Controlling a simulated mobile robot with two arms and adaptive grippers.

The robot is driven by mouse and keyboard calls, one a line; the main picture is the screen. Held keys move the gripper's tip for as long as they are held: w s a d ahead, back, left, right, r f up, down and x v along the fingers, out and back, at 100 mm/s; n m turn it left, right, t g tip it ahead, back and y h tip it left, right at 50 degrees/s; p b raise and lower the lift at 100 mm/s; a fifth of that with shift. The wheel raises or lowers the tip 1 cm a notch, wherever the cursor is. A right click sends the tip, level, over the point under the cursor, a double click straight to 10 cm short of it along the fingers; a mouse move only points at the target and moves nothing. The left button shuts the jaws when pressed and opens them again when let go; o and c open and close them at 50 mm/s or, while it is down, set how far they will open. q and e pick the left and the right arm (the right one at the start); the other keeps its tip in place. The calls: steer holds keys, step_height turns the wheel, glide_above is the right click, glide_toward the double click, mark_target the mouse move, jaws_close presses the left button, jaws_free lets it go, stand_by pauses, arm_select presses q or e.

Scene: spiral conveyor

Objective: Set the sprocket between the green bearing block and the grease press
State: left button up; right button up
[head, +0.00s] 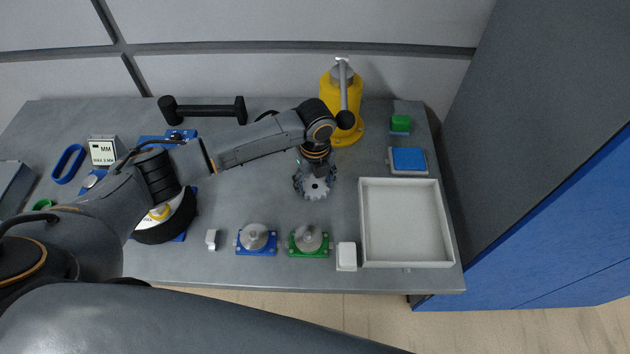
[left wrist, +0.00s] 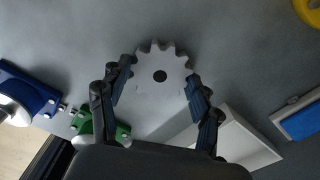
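The sprocket (head: 316,188) is a grey toothed disc with a dark centre hole. My left gripper (head: 314,177) is over it in the head view. In the left wrist view the sprocket (left wrist: 160,76) sits between the two finger pads, which appear to press on its sides. I cannot tell whether it touches the table. The green bearing block (head: 309,241) stands near the front edge, below the sprocket in the picture. The yellow grease press (head: 344,105) stands at the back, partly behind my arm. My right gripper is not in view.
A white tray (head: 365,225) lies right of the sprocket. A blue bearing block (head: 256,240) and a white box (head: 346,257) flank the green one. A blue-topped box (head: 408,160) and a green block (head: 400,123) stand at the right. Table around the sprocket is bare.

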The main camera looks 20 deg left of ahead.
mark_target(315, 187)
arm_select(q)
steer(key=o, duration=0.4)
steer(key=shift+o, duration=0.2)
steer(key=shift+r, duration=0.6)
step_height(315, 187, up, 7)
steer(key=shift+f+b, duration=0.2)
steer(key=shift+b, duration=0.65)
steer(key=shift+s+f, duration=0.1)
steer(key=shift+s, duration=0.05)
